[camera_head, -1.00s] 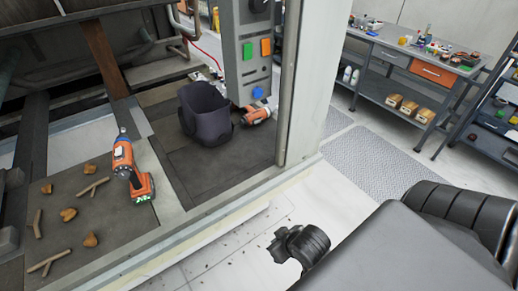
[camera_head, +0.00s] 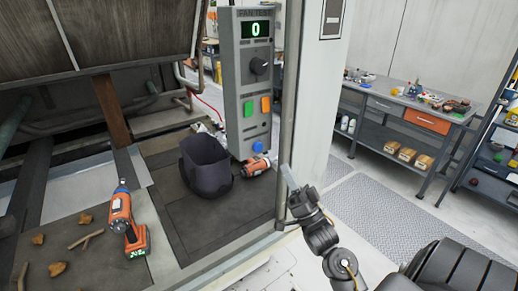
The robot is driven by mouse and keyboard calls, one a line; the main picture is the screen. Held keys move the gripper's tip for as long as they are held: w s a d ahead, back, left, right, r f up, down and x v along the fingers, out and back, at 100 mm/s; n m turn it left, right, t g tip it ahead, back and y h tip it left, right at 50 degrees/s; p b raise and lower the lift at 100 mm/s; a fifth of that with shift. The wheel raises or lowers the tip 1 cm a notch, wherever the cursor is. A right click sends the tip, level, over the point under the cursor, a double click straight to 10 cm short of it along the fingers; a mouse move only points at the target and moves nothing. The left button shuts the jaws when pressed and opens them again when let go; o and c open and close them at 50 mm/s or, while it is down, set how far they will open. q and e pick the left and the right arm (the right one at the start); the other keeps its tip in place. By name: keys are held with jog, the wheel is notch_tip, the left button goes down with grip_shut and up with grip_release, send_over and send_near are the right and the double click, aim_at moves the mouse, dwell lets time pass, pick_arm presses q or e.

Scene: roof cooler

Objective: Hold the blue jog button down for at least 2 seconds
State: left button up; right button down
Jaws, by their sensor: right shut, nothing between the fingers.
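The blue jog button (camera_head: 258,147) is at the bottom of the grey control panel (camera_head: 232,80), below a green button (camera_head: 248,108) and an orange button (camera_head: 265,104). The panel's display (camera_head: 255,29) reads a green 0. My right gripper (camera_head: 289,180) is shut and empty. It is to the right of and lower than the blue button in the picture, in front of the upright post, and apart from the button. My left gripper is not in view.
A dark bin (camera_head: 206,165) stands left of the panel's foot, with an orange tool (camera_head: 256,166) lying beside it. An orange drill (camera_head: 126,222) stands further left, near sticks and leaves. The pale upright post (camera_head: 317,110) borders the opening. A workbench (camera_head: 408,108) is behind right.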

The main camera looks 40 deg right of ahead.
aim_at(258, 147)
jog(key=w+b, duration=0.2)
jog(key=w, duration=0.6)
jog(key=shift+w, duration=0.4)
jog(key=shift+w+d, duration=0.1)
jog(key=shift+w, duration=0.1)
dwell(1.9)
jog(key=shift+w+r+b, duration=0.25)
jog(key=shift+r+b, duration=0.1)
jog(key=shift+r, duration=0.25)
dwell(4.1)
